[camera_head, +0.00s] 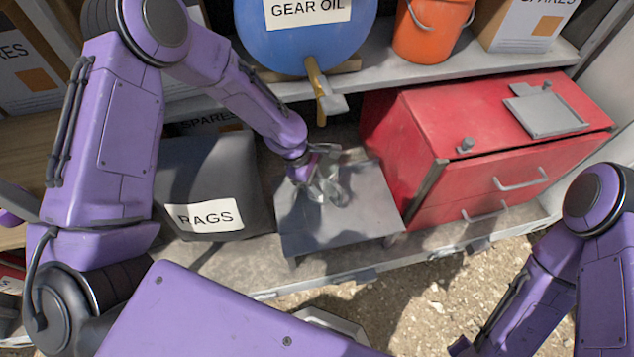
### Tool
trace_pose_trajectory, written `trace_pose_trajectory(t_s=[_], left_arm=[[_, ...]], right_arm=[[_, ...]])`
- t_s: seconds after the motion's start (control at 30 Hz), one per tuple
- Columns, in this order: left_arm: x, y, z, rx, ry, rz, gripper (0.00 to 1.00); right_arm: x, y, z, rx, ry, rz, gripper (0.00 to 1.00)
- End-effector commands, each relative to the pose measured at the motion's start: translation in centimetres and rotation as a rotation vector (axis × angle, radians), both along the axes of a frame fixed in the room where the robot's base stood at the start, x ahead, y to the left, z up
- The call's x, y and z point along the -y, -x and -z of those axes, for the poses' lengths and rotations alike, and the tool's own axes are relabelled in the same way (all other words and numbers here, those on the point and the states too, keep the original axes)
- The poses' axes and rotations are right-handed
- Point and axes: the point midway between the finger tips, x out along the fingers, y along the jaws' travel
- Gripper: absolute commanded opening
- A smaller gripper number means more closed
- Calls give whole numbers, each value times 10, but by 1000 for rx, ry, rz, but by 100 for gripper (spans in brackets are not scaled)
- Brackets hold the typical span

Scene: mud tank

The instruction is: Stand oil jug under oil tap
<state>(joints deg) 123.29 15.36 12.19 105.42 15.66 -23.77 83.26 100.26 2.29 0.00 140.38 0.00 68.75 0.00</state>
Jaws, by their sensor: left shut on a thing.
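The oil jug (335,192) is a small grey metal vessel over the low grey stand (355,222). My left gripper (322,176) is shut on the jug, and its fingers hide part of it. I cannot tell whether the jug's base touches the stand. The oil tap (319,88) is brass with a grey handle, on the front of the blue gear oil drum (307,35). The tap is above and behind the jug in the picture. My right arm comes in at the lower right; its gripper is not in view.
A black rags bin (170,180) stands left of the stand. A red drawer cabinet (410,125) stands close on the right. An orange bucket (428,35) and spares boxes are on the shelf (470,67) above. Gravelly ground lies in front.

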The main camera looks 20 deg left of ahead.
Motion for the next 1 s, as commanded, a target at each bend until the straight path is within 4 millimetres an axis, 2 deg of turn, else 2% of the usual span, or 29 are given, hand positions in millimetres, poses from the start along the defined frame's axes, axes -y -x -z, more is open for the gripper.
trace_pose_trajectory(t_s=[0.27,0.3,0.37,0.7,1.0], left_arm=[[0,-1,2,2,0,0,0],[0,-1,2,3,0,1,21],[0,-1,2,3,0,1,41],[-1,-1,-3,3,0,0,41],[-22,-1,-57,6,0,0,41]], right_arm=[[0,0,0,0,0,0,43],[0,0,0,0,0,0,43],[0,0,0,0,0,0,43],[0,0,0,0,0,0,43],[0,0,-3,0,0,0,43]])
